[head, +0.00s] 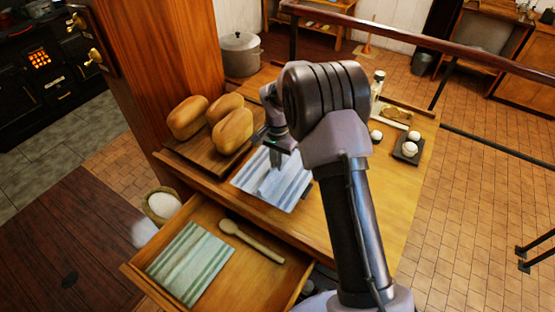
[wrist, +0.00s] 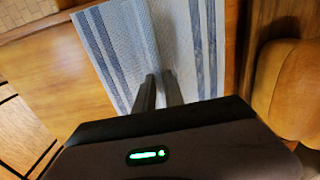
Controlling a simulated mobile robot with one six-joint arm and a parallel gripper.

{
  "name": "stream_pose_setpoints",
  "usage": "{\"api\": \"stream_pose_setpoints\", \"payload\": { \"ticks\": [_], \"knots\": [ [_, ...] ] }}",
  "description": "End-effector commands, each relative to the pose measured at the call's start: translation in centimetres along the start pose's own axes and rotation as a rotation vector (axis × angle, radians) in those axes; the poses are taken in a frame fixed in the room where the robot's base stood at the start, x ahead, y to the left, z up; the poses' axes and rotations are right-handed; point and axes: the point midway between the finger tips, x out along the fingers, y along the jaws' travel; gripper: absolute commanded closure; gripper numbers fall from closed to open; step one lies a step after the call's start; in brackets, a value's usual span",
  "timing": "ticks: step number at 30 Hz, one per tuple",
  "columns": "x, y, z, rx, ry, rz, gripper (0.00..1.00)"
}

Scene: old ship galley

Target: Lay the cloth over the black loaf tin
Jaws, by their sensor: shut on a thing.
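A white cloth with blue stripes (head: 289,194) lies on the wooden counter beside the bread board. It also fills the upper middle of the wrist view (wrist: 185,35). My gripper (head: 272,172) points down at the cloth, and its fingers (wrist: 159,88) are shut on it. A fold of the cloth rises at the fingertips; the rest looks spread out. I cannot make out a black loaf tin in either view. My arm hides part of the counter.
Several loaves (head: 232,131) sit on a board (head: 181,148) left of the cloth. An open drawer (head: 262,272) holds a green-striped cloth (head: 190,262) and a wooden spoon (head: 250,240). A dark tray (head: 399,157) with white round things stands at the right.

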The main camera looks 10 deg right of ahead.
Motion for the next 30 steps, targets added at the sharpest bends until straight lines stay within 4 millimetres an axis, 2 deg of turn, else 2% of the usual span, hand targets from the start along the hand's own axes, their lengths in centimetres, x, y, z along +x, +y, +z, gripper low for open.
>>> {"api": "stream_pose_setpoints", "payload": {
  "ticks": [1,3,24,30],
  "knots": [
    [0.79,0.00,0.00,0.000,0.000,0.000,1.00],
    [1.06,-0.01,0.00,0.000,0.000,0.000,1.00],
    [0.94,0.00,0.01,0.000,0.000,0.000,1.00],
    [1.51,0.00,0.01,0.000,0.000,0.000,1.00]
  ]
}}
